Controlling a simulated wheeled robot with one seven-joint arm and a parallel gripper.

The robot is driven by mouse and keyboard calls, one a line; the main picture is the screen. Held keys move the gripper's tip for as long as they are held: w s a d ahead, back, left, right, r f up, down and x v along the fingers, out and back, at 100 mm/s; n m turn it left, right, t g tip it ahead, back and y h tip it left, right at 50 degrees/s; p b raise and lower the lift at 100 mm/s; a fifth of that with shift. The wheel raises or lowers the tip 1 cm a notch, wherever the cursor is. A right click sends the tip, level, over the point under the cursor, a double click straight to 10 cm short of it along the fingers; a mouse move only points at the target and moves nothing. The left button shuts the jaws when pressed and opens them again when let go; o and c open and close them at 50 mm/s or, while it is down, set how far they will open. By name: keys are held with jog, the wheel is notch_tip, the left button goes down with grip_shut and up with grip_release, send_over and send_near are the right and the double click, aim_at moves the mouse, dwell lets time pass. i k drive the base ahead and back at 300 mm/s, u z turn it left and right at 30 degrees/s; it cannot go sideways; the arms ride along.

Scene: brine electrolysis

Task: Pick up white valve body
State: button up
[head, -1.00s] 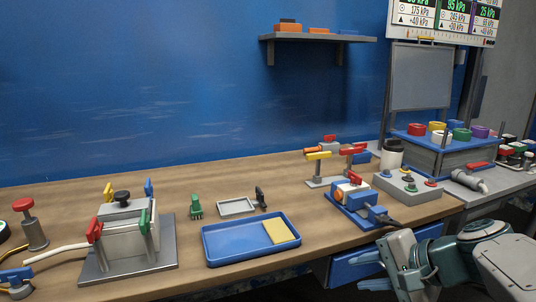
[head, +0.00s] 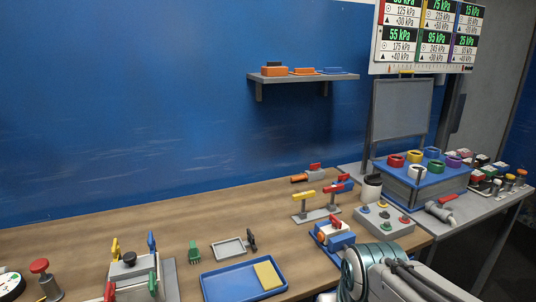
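A small white valve body (head: 327,230) with a red handle and an orange end sits on a blue fixture (head: 341,241) near the right front of the wooden bench. It is small in view, and the blue block hides part of it. My arm crosses the lower right of the head view, close in front of this fixture. My gripper is not visible in the current head view, so its fingers and anything in them cannot be seen.
A blue tray (head: 226,288) with a yellow sponge (head: 267,275) lies left of the fixture. A grey button box (head: 388,221) stands right of it.

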aim_at(327, 232)
jog(key=z, duration=2.1)
jog(key=i, duration=1.7)
jog(key=u, duration=3.35)
jog(key=i, duration=0.5)
